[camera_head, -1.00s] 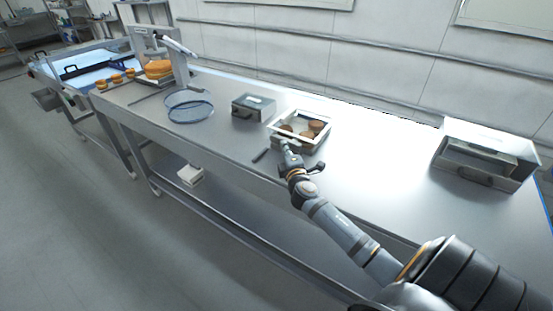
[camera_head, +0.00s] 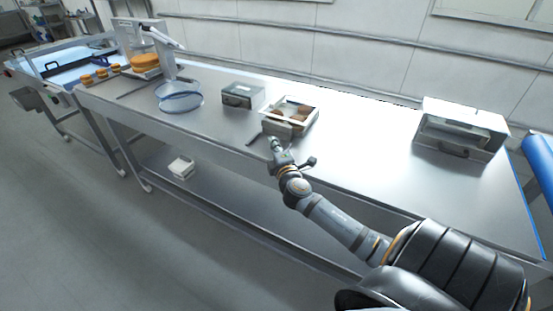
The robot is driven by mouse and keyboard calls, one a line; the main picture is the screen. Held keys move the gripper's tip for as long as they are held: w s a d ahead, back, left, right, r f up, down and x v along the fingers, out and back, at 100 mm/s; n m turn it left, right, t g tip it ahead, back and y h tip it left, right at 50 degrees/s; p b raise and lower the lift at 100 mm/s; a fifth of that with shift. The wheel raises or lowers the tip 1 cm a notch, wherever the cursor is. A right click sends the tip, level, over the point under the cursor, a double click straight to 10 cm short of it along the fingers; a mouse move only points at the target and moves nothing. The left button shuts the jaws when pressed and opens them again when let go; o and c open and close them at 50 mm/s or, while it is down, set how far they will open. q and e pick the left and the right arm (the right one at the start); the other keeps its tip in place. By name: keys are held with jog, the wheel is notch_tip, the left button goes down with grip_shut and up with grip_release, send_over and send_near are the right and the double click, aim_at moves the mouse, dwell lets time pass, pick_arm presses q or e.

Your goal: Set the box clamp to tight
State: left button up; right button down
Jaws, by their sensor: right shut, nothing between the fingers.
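The box (camera_head: 313,121) stands on the steel table, with a pale rim and brown round pieces inside. Its grey front faces my side. I cannot make out the clamp or its setting at this size. My right gripper (camera_head: 273,142) is shut and empty, just in front of the box near the table's front edge, apart from the box as far as I can see. My left gripper is not in view.
A short dark bar (camera_head: 251,141) lies left of the right gripper. A grey case (camera_head: 242,96) and a round clear dish (camera_head: 178,97) stand further left. A larger grey case (camera_head: 461,132) stands at the right. The table between the boxes is clear.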

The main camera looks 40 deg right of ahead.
jog(key=shift+s+d+f+b, duration=0.15)
jog(key=shift+s+f, duration=0.2)
jog(key=shift+s, duration=0.25)
jog(key=shift+s+a+f+b, duration=0.15)
jog(key=shift+s+f, duration=0.15)
jog(key=shift+s, duration=0.25)
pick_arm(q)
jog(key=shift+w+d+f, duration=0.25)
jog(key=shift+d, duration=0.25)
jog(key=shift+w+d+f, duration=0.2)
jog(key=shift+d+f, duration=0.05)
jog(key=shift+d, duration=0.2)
pick_arm(e)
jog(key=shift+s+a+r, duration=0.2)
jog(key=shift+s+a, duration=0.1)
jog(key=shift+s, duration=0.3)
jog(key=shift+s+a+r, duration=0.2)
jog(key=shift+s+a, duration=0.1)
jog(key=shift+s, duration=0.3)
jog(key=shift+a, duration=0.1)
